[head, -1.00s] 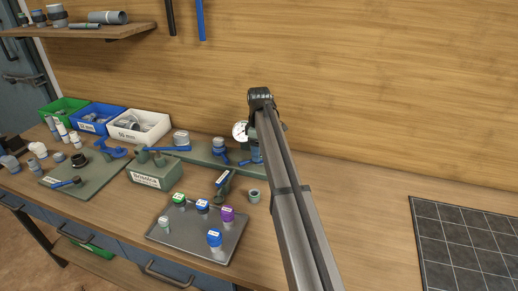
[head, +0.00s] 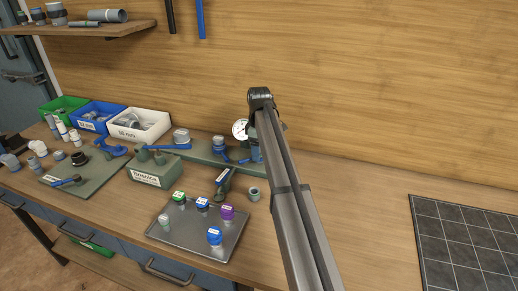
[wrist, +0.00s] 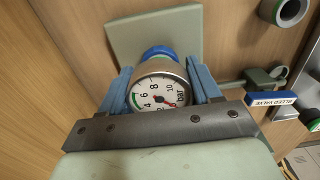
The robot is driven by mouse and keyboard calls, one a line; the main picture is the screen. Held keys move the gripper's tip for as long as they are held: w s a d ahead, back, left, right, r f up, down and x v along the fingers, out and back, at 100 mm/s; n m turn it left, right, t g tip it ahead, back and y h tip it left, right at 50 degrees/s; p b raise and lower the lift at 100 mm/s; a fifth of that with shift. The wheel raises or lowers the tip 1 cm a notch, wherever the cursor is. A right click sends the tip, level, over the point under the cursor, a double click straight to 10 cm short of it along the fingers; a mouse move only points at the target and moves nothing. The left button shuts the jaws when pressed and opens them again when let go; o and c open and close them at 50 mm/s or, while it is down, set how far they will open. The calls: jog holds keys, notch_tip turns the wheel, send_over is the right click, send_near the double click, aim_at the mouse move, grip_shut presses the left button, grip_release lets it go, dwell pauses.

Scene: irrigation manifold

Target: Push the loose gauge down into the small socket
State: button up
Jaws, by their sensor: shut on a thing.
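The gauge (wrist: 160,92) has a round white dial marked "bar" with a red needle and a metal rim. My gripper (wrist: 160,88) is shut on it, with one blue finger on each side. In the wrist view a blue ring (wrist: 158,52) shows just beyond the gauge, over a grey-green plate (wrist: 185,22). The gauge hides most of that spot, so I cannot tell whether it is seated in a socket. In the head view the gauge dial (head: 240,129) shows left of my arm, above the right end of the grey-green manifold board (head: 205,156). My arm partly hides the gripper there.
A bleed valve (wrist: 270,99) with a labelled blue handle and a loose grey fitting (wrist: 285,10) lie nearby. A metal tray (head: 190,240) with several capped bottles stands in front. Bins (head: 140,125) stand at the back left. The bench right of my arm is clear up to a dark gridded mat (head: 465,240).

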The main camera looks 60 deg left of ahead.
jog(key=shift+f, duration=0.6)
dwell(0.6)
jog(key=o, duration=1.3)
jog(key=shift+r, duration=0.15)
jog(key=shift+r, duration=3.4)
